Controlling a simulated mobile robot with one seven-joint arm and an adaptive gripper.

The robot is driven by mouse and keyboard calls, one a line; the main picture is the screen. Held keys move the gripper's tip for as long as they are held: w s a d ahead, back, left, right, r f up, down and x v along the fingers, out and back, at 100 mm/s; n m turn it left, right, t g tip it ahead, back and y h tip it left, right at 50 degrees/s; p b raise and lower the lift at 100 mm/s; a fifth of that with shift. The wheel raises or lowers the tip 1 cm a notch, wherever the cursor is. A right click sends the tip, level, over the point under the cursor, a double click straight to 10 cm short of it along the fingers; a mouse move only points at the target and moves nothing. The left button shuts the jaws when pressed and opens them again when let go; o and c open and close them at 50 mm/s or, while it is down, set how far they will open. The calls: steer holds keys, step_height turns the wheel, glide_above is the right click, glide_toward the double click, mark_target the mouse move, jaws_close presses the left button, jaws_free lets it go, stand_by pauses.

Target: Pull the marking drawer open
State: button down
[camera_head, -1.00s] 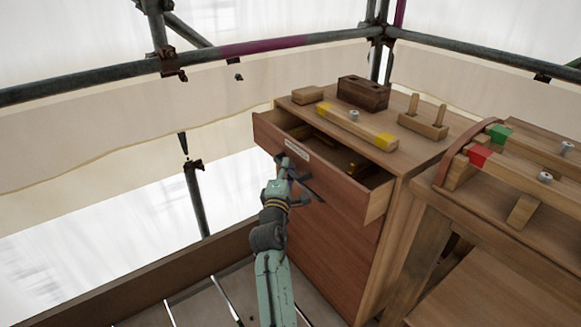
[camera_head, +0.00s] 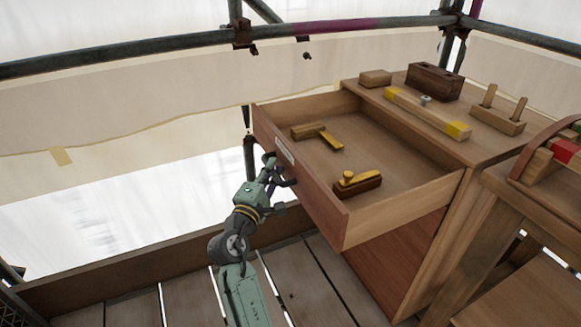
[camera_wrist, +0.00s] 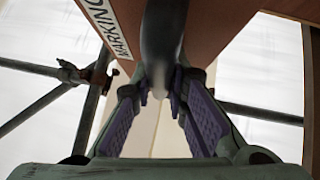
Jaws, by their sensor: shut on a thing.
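The marking drawer (camera_head: 310,190) stands far out of the wooden cabinet (camera_head: 450,240), its inside open to view. A wooden T-shaped tool (camera_head: 316,134) and a small dark block tool with a yellow top (camera_head: 357,183) lie in it. My gripper (camera_head: 274,178) is at the drawer's front, below its label (camera_head: 285,151). In the wrist view my gripper (camera_wrist: 165,92) has its purple-padded fingers closed around the dark handle (camera_wrist: 163,40). The label (camera_wrist: 104,25) reads "MARKING" there. The far part of the handle is hidden.
On the cabinet top are a yellow-ended bar (camera_head: 425,112), a dark block (camera_head: 434,81), a small block (camera_head: 375,78) and a pegged block (camera_head: 497,115). A bench (camera_head: 550,200) stands at right. Scaffold rails (camera_head: 120,53) run behind. Plank floor (camera_head: 300,285) lies below.

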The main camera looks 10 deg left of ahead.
steer(key=shift+s+a, duration=0.65)
steer(key=shift+a, duration=0.25)
steer(key=c, duration=1.6)
jaws_free()
steer(key=shift+o, duration=0.2)
